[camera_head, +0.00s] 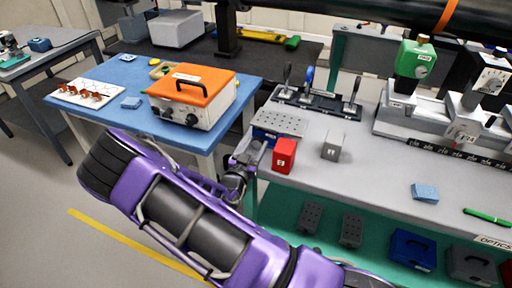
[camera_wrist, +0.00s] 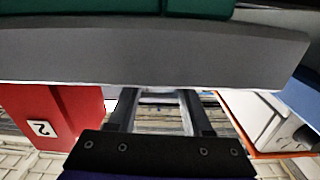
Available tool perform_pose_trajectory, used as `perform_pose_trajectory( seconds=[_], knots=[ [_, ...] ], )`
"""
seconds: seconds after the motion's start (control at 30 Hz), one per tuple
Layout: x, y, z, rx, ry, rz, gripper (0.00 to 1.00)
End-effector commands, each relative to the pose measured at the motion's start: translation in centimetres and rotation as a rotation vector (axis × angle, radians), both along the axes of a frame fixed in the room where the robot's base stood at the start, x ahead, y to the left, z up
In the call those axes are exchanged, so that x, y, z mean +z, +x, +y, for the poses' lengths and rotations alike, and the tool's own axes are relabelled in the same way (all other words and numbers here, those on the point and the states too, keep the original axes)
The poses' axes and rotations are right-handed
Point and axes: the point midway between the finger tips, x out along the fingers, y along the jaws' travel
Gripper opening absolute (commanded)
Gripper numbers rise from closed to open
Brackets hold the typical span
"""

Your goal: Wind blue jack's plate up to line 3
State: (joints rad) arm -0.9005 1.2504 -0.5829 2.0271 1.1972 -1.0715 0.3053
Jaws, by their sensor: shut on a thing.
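The blue jack (camera_head: 262,137) stands at the left front corner of the grey bench, with a perforated grey plate (camera_head: 279,122) on top. Its height lines are not readable here. My gripper (camera_head: 245,160) is at the jack's front left, by the bench edge. In the wrist view the two dark fingers (camera_wrist: 160,110) reach toward the bench edge, with a pale part between them. They are shut on what seems to be the jack's knob, mostly hidden by the gripper itself.
A red block (camera_head: 284,156), marked 2 in the wrist view (camera_wrist: 60,112), stands close beside the jack. A grey block (camera_head: 332,145) is farther right. An orange-lidded box (camera_head: 190,98) sits on the blue table (camera_head: 128,76). A blue sponge-like block (camera_head: 424,193) lies right on the bench.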

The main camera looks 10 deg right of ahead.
Motion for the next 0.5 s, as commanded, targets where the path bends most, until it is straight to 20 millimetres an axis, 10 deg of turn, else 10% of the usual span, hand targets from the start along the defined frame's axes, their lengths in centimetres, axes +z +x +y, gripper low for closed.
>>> perform_pose_trajectory(
  seconds=[0.5],
  knots=[
    [-0.42,-0.06,-0.18,-0.002,0.328,-0.222,0.00]
  ],
)
